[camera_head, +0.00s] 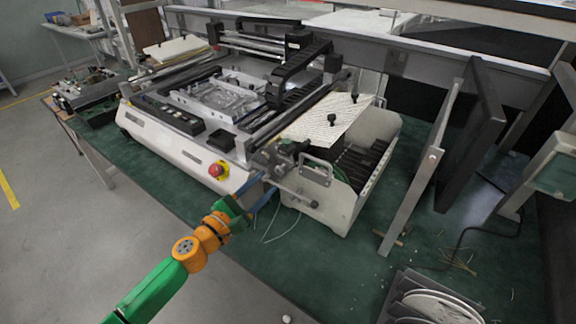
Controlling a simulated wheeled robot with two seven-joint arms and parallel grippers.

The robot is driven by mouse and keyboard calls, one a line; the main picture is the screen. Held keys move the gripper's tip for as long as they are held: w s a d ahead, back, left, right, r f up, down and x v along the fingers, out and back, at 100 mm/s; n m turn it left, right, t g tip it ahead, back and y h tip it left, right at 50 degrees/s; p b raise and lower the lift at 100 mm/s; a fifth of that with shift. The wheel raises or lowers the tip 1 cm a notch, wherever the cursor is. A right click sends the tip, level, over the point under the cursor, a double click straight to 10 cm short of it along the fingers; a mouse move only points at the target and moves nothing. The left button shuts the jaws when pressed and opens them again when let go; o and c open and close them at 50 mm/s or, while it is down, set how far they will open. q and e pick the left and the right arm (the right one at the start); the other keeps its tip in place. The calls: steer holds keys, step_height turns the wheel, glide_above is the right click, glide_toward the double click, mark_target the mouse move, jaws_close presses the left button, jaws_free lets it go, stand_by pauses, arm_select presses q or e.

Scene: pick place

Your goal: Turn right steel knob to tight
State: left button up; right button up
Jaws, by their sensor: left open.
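A white tabletop machine (180,152) stands on the green table. A feeder unit (345,200) with dark slots joins its right end. At its front left corner is a small steel and dark mechanism (291,180) with rods and a handle; a small knob-like end (314,204) shows there. Which part is the right steel knob is too small to tell. Two dark knobs (331,118) stand on the light sloping plate. My left gripper (262,187) is at the end of the green and orange arm, open, just left of the mechanism. Whether it touches anything is unclear. My right gripper is out of view.
A red and yellow emergency button (218,170) is on the machine front, left of my gripper. Thin loose wires (270,228) hang below the mechanism. A slanted metal post (412,200) and dark panel (472,130) stand right. White reels (435,306) sit front right. The green table (330,262) is bare in front.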

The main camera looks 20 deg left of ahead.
mark_target(278, 172)
arm_select(q)
steer(key=x, duration=0.5)
steer(key=shift+w+d, duration=0.1)
steer(key=shift+w, duration=0.15)
jaws_close()
